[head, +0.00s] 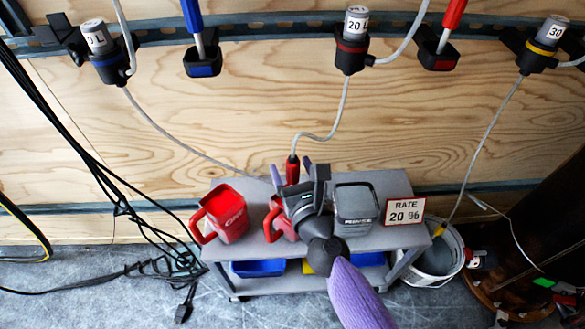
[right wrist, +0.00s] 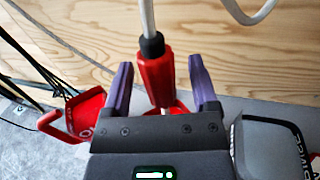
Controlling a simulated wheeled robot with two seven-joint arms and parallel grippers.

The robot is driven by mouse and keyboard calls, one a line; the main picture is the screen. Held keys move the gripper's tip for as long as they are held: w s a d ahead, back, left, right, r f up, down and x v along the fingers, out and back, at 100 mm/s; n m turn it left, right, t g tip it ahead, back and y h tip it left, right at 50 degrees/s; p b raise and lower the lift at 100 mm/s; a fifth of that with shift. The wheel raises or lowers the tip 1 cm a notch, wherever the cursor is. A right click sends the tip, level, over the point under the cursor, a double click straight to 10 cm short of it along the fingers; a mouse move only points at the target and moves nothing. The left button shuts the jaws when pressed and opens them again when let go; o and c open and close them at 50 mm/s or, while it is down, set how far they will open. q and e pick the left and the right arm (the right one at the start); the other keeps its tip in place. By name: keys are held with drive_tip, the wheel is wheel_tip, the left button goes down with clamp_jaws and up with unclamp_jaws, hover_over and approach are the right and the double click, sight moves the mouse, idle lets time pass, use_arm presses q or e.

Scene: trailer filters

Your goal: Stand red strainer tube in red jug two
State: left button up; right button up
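The red strainer tube (head: 292,169) hangs on a grey hose and stands nearly upright, its lower end at a red jug (head: 279,222) mostly hidden behind my right gripper. Whether it rests on the jug's bottom is hidden. My right gripper (head: 302,171) is open. In the right wrist view, the tube (right wrist: 156,82) shows between the two purple fingers (right wrist: 160,88), with a gap on each side. A second red jug (head: 232,214) with white lettering stands to the left; it shows at the left of the right wrist view (right wrist: 84,112). My left gripper is not in view.
The jugs stand on a grey cart (head: 390,185). A grey jug (head: 355,208) is close right of my gripper, beside a "RATE 20 %" sign (head: 404,211). Blue bins (head: 258,268) sit below. A white bucket (head: 437,262) is right; black cables (head: 120,205) hang left.

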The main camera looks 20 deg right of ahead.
drive_tip(key=s+b, duration=0.2)
drive_tip(key=s, duration=0.8)
idle(0.3)
